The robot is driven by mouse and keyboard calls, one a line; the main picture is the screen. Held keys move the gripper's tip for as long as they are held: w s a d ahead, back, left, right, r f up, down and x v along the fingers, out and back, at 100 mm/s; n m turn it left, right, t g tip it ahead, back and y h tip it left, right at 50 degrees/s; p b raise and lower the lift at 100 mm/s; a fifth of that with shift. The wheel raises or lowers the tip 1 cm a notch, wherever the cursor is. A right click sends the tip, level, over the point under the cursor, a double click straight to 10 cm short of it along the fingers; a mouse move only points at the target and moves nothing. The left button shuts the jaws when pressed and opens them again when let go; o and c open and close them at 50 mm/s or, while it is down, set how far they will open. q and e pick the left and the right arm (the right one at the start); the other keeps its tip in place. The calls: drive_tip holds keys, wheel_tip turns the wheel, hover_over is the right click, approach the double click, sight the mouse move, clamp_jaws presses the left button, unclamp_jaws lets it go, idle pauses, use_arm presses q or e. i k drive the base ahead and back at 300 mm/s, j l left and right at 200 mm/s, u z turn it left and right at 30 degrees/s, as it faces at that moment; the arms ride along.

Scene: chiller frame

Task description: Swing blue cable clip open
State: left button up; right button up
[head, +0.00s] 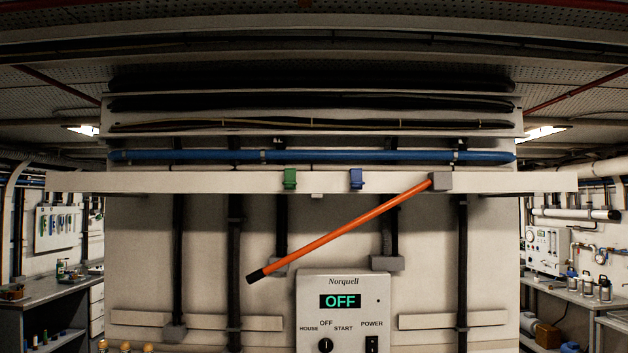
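The blue cable clip (356,179) sits on the long white horizontal rail (210,182), a little right of the middle in the head view. It looks small and upright; I cannot tell at this size whether it is open or closed. A green clip (290,179) sits on the same rail to its left. Neither of my grippers is in view, and nothing touches the blue clip.
An orange bar (340,232) with a black tip slants from a grey block (440,181) on the rail down leftward, passing below the blue clip. A Norquell control box (342,285) reading OFF stands below. A blue pipe (330,156) runs above the rail.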

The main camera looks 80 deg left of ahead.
sight(356, 183)
drive_tip(key=u, duration=1.75)
